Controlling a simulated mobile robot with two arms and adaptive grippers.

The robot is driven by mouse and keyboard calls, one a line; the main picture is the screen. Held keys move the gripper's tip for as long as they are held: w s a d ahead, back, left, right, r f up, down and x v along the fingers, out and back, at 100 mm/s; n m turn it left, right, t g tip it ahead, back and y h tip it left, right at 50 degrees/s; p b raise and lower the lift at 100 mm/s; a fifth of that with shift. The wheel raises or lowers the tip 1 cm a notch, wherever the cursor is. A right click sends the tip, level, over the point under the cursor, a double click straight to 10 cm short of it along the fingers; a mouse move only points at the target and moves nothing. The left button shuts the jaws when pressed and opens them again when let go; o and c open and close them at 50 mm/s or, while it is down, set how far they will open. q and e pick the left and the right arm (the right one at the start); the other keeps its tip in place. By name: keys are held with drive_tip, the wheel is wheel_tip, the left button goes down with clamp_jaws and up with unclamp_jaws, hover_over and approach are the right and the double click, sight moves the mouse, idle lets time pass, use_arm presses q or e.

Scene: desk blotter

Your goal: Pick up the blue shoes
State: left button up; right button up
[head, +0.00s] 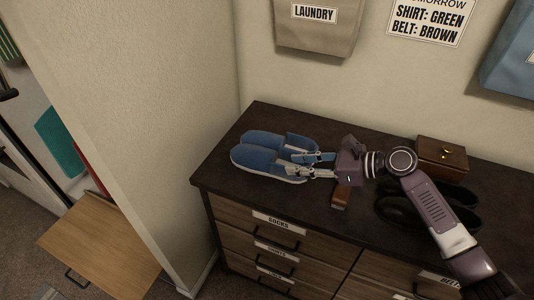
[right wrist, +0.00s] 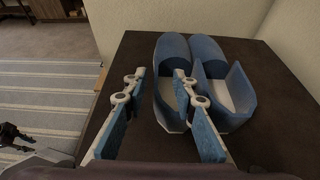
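The blue shoes (head: 262,147) are a pair of slip-ons with pale insides, side by side on the left end of the dark dresser top. They also show in the right wrist view (right wrist: 233,112). My right gripper (head: 291,165) reaches them from the right, at their open heel end. Its two blue-padded fingers are spread. In the right wrist view, one finger is left of the nearer shoe and the other overlaps that shoe's heel; I cannot tell whether they touch. A dark mechanical part at that view's left edge may be my left gripper, too unclear to read.
Black shoes (head: 398,210), a wooden box (head: 442,158) with a brass knob and a small brown item (head: 340,194) also lie on the dresser (head: 240,190). A wall stands close to its left end. Bags hang behind. The dresser's front edge is clear.

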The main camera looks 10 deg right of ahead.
sight(280, 166)
drive_tip(key=x, duration=0.5)
drive_tip(key=shift+a+f+p, duration=0.1)
drive_tip(key=shift+a+p, duration=0.2)
drive_tip(key=shift+a, duration=0.15)
drive_tip(key=shift+s, duration=0.1)
clamp_jaws()
